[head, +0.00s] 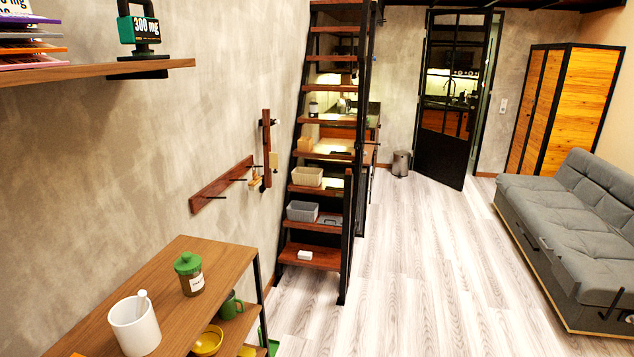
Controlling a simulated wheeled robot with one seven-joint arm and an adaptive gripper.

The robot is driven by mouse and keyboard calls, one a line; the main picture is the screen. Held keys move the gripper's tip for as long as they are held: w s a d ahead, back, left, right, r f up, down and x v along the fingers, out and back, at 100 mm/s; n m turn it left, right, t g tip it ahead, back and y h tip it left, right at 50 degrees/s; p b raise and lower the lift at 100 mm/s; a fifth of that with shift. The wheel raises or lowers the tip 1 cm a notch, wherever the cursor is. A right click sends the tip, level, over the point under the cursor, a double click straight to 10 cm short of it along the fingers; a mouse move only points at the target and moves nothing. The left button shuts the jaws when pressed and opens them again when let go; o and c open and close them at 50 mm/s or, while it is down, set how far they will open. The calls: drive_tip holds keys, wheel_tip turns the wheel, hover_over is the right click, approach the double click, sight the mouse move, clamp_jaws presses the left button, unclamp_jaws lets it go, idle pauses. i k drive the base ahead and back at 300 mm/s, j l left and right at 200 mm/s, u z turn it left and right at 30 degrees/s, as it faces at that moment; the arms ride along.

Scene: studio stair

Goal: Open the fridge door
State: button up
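No fridge or fridge door shows clearly in the head view. Behind the stairs (318,152) I see part of a kitchen counter (372,125), mostly hidden by the steps. A black-framed glass door (440,150) stands at the far end of the room and appears ajar. A kitchen with a counter and tap shows through its glass. My gripper is not in view.
A wooden shelf unit (215,268) with a white mug (134,328) and a green-lidded jar (188,275) stands close at the lower left. A grey sofa (575,225) lines the right side. The wooden floor (425,260) between is clear. A small bin (401,163) stands far back.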

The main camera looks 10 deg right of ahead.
sight(365, 176)
drive_tip(key=i+l+z, duration=0.35)
drive_tip(key=i, duration=0.15)
drive_tip(key=i+l+z, duration=0.15)
drive_tip(key=i+z, duration=0.15)
drive_tip(key=i, duration=0.25)
drive_tip(key=i+l+z, duration=0.1)
drive_tip(key=i+z, duration=0.25)
drive_tip(key=i, duration=0.15)
drive_tip(key=i+l+u, duration=0.1)
drive_tip(key=i, duration=2.05)
drive_tip(key=i+l+u, duration=0.15)
drive_tip(key=i+u, duration=0.25)
drive_tip(key=i+l+u, duration=0.4)
drive_tip(key=i, duration=0.2)
drive_tip(key=i+l+u, duration=0.5)
drive_tip(key=i, duration=0.4)
drive_tip(key=i+l+u, duration=0.15)
drive_tip(key=i, duration=0.3)
drive_tip(key=l, duration=0.1)
